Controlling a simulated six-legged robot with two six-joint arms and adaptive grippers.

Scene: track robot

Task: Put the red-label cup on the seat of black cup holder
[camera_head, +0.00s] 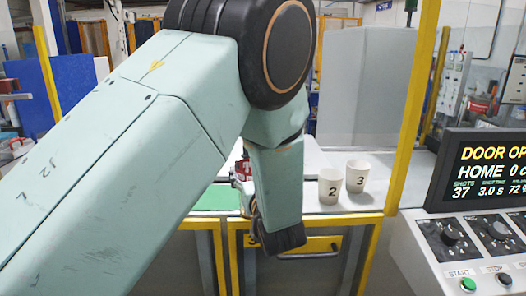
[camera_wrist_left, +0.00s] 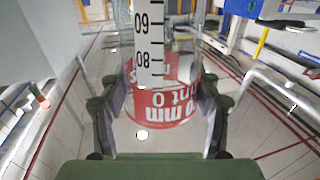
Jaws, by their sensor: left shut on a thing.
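My left gripper (camera_wrist_left: 160,112) is shut on the red-label cup (camera_wrist_left: 168,105), which fills the space between its two fingers in the left wrist view. The cup looks clear, with a red band bearing upside-down white lettering and a white strip with scale marks. In the head view only a small red part of the cup (camera_head: 243,166) shows beside my left forearm, which hides most of it and of the gripper. I cannot make out the black cup holder in either view. My right gripper is not in view.
Two white cups marked 2 (camera_head: 331,186) and 3 (camera_head: 357,175) stand on the light tabletop (camera_head: 325,206). A green surface (camera_head: 216,199) lies to their left. A yellow post (camera_head: 412,110) and a control console (camera_head: 462,255) with a display (camera_head: 492,172) stand at the right.

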